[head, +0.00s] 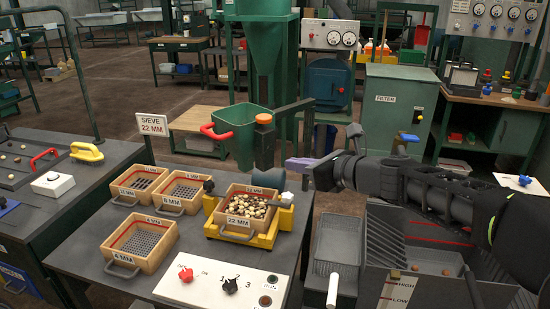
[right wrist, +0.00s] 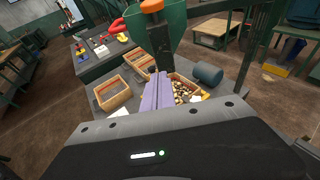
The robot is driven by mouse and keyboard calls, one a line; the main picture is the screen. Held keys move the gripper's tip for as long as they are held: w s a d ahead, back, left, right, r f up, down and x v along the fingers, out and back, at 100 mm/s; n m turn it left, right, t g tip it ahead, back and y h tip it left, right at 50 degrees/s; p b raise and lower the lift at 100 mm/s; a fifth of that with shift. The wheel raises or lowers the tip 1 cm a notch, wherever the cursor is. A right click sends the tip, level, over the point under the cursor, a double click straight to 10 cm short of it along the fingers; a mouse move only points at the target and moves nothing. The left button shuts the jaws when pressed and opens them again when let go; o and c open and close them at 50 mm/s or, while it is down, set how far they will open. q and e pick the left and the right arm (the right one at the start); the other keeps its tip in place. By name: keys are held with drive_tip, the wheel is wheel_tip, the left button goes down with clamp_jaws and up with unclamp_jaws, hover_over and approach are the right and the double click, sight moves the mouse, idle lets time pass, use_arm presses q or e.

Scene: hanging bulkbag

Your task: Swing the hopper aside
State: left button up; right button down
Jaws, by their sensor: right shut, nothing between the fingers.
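The green hopper (head: 240,136) hangs over the sieving bench, with a red handle (head: 215,131) on its left side and an orange knob (head: 264,118) on top of the dark post at its right. In the right wrist view the hopper (right wrist: 188,28) is at the top, and the orange knob (right wrist: 151,6) shows too. My right gripper (head: 297,163) is right of the hopper and post, apart from the red handle. Its lavender fingers (right wrist: 157,90) are shut and empty. My left gripper is not in view.
Below the hopper, a 22 MM sieve box (head: 240,222) full of pebbles sits in a yellow shaker (head: 211,228). Several wooden sieve boxes stand to its left. A white control panel (head: 222,288) is at the bench's front. A grey bin (head: 333,245) stands below my right arm.

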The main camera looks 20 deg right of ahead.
sight(266, 156)
drive_tip(key=x, duration=0.4)
drive_tip(key=r+x, duration=0.1)
drive_tip(key=x, duration=0.2)
drive_tip(key=shift+w+a+p, duration=0.1)
drive_tip(key=shift+w+p, duration=0.15)
drive_tip(key=shift+p, duration=0.15)
drive_tip(key=shift+a, duration=0.1)
